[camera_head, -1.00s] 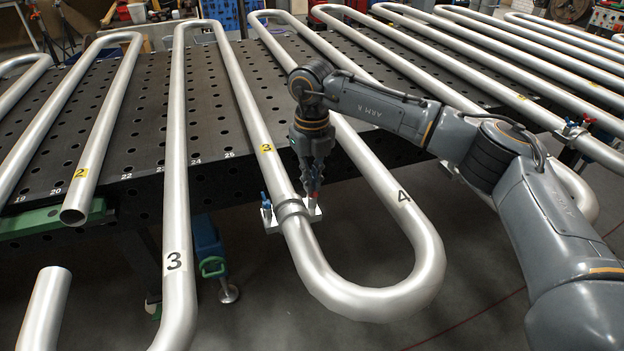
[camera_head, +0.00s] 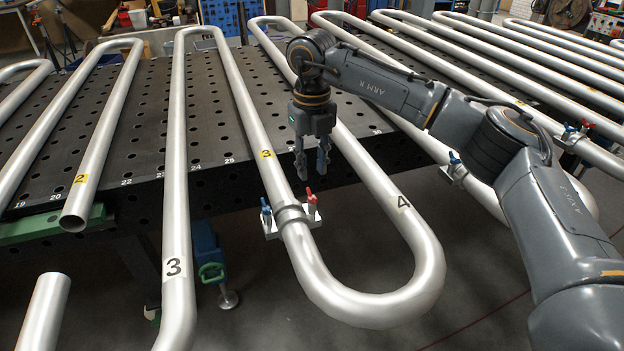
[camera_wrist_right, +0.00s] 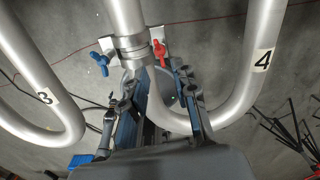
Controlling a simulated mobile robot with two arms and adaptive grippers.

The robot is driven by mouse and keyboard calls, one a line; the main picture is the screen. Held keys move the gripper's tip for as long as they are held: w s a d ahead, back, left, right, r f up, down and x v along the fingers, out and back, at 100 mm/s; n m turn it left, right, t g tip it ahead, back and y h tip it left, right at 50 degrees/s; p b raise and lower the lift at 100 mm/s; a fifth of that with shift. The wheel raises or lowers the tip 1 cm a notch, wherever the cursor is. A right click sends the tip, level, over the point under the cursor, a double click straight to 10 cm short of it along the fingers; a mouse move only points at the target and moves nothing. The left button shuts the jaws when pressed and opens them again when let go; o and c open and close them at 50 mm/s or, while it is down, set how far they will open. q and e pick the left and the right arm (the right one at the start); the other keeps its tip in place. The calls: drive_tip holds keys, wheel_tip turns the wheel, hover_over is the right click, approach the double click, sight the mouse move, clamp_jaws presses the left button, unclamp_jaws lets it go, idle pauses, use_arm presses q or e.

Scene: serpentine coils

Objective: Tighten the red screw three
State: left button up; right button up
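The red screw (camera_head: 310,196) stands upright on the right side of the clamp (camera_head: 291,214) around the pipe with the yellow 3 label (camera_head: 266,154). It also shows in the right wrist view (camera_wrist_right: 159,50). A blue screw (camera_head: 265,208) stands on the clamp's left side and shows in the right wrist view (camera_wrist_right: 99,63). My right gripper (camera_head: 313,172) points down, above and slightly behind the red screw, apart from it. Its fingers are spread and empty; they also show in the right wrist view (camera_wrist_right: 160,108). My left gripper is not in view.
The U-bend marked 4 (camera_head: 403,202) curves in front and right of my gripper. A perforated black table (camera_head: 215,125) lies behind under the coils. Another clamp with a blue screw (camera_head: 454,158) sits to the right. A pipe end (camera_head: 75,217) is open at left.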

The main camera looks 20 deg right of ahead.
sight(312, 192)
wheel_tip(312, 192, up, 6)
drive_tip(key=shift+r, duration=0.25)
idle(0.4)
